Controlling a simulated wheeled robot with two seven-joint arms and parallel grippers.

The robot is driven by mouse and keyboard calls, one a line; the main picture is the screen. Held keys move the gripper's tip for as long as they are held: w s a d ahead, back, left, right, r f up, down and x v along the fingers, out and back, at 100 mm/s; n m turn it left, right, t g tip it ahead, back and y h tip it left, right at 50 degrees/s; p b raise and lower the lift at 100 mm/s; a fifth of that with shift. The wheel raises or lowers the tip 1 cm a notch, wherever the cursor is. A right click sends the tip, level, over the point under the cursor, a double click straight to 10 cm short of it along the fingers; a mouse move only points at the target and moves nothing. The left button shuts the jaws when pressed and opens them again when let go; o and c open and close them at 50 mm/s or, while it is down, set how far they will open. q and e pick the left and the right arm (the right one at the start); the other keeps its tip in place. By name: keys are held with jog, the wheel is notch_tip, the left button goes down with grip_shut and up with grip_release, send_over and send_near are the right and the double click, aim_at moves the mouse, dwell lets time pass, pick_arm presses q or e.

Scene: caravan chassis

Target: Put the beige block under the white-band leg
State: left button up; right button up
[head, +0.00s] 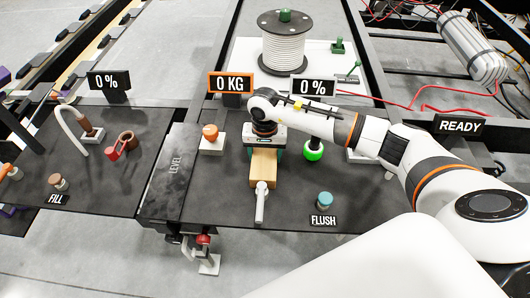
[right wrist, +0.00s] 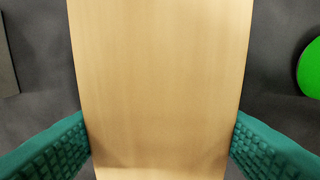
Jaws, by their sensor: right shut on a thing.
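The beige block (head: 263,166) is on or just above the dark panel in the middle of the head view, behind a white lever. My right gripper (head: 265,150) reaches down over it from above. In the right wrist view the block (right wrist: 160,85) fills the middle, with a teal finger pressed against each side. A leg (head: 205,250) with a red part and a pale foot shows below the panel's front edge; I cannot make out a white band on it. My left gripper is out of view.
The white lever (head: 261,203) stands right in front of the block. An orange knob (head: 210,132) is to its left, a green knob (head: 314,150) to its right, and a teal FLUSH button (head: 324,199) at front right. The panel between block and button is clear.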

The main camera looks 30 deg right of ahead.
jog(key=shift+f, duration=0.2)
jog(key=o, duration=1.3)
jog(key=shift+r, duration=0.1)
